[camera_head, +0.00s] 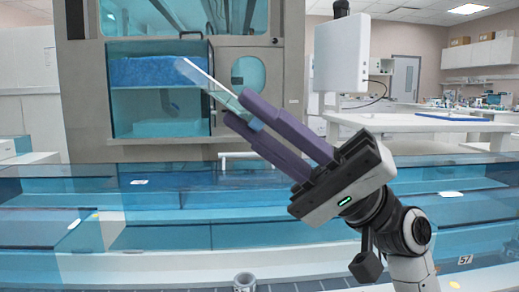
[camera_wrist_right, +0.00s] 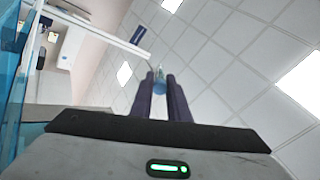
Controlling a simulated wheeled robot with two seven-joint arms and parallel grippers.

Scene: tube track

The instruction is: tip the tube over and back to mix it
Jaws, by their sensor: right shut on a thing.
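My right gripper (camera_head: 238,107) is raised above the blue-walled track and points up and to the left in the head view. Its purple fingers are shut on a slim, clear tube (camera_head: 206,80). The tube is tilted, its far end reaching up and left past the fingertips, and a blue part shows between the fingers. In the right wrist view the tube (camera_wrist_right: 159,75) shows small between the fingertips, with its blue part nearest. The rest of it is hidden by the fingers. My left gripper is not in view.
Translucent blue track walls (camera_head: 170,216) run across the front. A grey cylindrical piece (camera_head: 244,283) stands at the bottom edge. A large cabinet with blue windows (camera_head: 190,146) stands behind, and a white panel (camera_head: 342,55) hangs to the right. The air around the tube looks clear.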

